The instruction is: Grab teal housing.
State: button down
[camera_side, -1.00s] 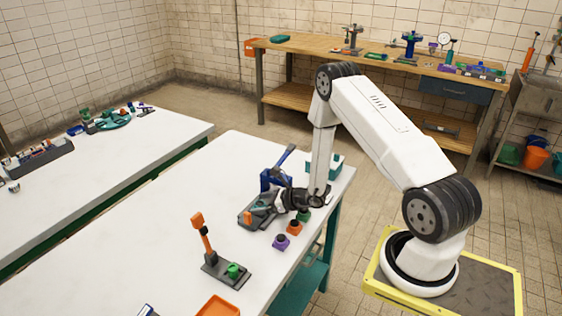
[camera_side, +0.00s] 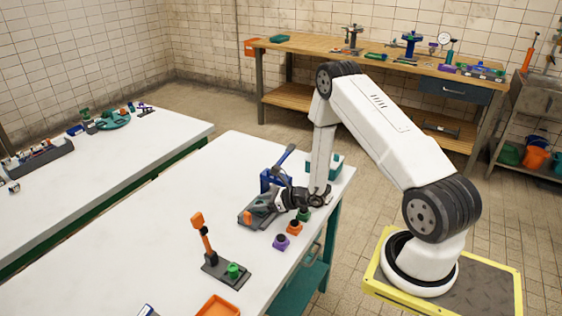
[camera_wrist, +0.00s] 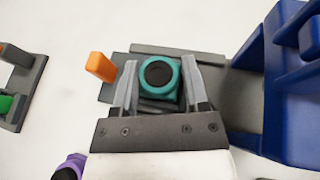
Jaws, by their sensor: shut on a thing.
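The teal housing (camera_wrist: 159,76) is a small block with a dark round opening. It shows between my gripper's two grey fingers (camera_wrist: 159,88) in the wrist view, with a finger against each side. My gripper (camera_side: 264,203) is shut on it. The housing sits over a dark grey fixture plate (camera_wrist: 150,51) with an orange lever (camera_wrist: 100,66) at its left. I cannot tell whether the housing is touching the plate. In the side view my gripper hides most of the housing.
A blue press (camera_wrist: 285,85) stands close on the right of my gripper in the wrist view. Orange (camera_side: 294,227) and purple (camera_side: 280,242) housings stand near the table edge. A fixture with an orange handle (camera_side: 203,235) holds a green part (camera_side: 233,270).

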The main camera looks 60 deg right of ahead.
notch_tip(320, 180, up, 10)
jog(key=shift+f, duration=0.15)
dwell(0.6)
dwell(0.6)
